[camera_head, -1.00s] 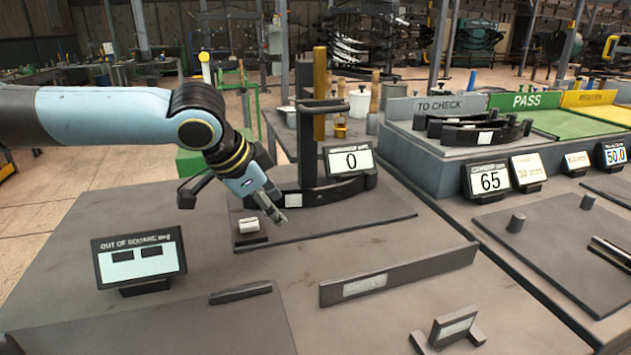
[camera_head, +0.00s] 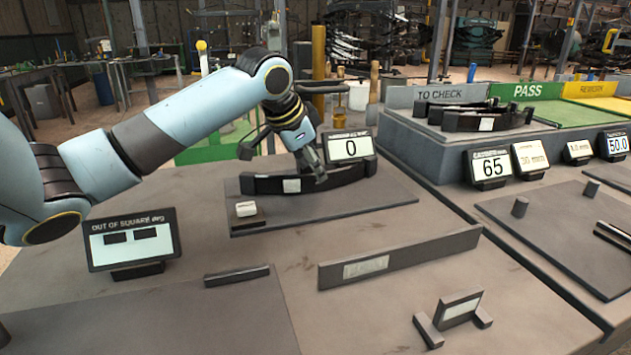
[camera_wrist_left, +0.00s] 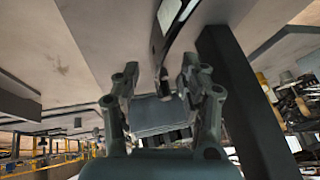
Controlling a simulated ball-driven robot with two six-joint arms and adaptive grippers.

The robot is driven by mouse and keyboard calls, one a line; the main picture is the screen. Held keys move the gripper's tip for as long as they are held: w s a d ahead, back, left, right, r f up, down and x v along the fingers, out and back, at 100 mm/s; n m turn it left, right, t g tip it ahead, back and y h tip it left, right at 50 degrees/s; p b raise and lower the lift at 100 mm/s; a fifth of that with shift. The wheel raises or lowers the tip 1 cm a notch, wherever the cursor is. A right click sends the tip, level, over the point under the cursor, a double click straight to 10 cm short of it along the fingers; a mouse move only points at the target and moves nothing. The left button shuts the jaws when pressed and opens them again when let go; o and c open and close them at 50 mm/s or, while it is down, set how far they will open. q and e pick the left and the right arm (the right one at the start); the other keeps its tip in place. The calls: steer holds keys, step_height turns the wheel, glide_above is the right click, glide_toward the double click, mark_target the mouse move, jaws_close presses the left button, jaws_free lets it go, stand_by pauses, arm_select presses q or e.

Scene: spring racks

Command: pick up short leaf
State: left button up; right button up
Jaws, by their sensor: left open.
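A dark curved leaf (camera_head: 262,185) with a white label lies on the dark plate (camera_head: 330,211) below the display reading 0. My left gripper (camera_head: 318,172) is over the leaf's right half. In the left wrist view my gripper (camera_wrist_left: 165,82) has its two fingers apart, and the end of the dark leaf (camera_wrist_left: 160,62) shows between their tips. I cannot tell whether the fingers touch it. Other dark curved leaves (camera_head: 470,121) lie at the TO CHECK sign. No label I can read says which leaf is short. My right gripper is not in view.
A display (camera_head: 350,146) reading 0 stands close behind my left gripper. A dark post (camera_head: 303,68) rises behind my arm. A small white block (camera_head: 246,209) sits on the plate's left.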

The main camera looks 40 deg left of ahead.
mark_target(315, 177)
arm_select(q)
steer(key=x, duration=0.3)
jaws_close()
stand_by(0.3)
steer(key=shift+w+a+r, duration=0.1)
steer(key=shift+w, duration=0.05)
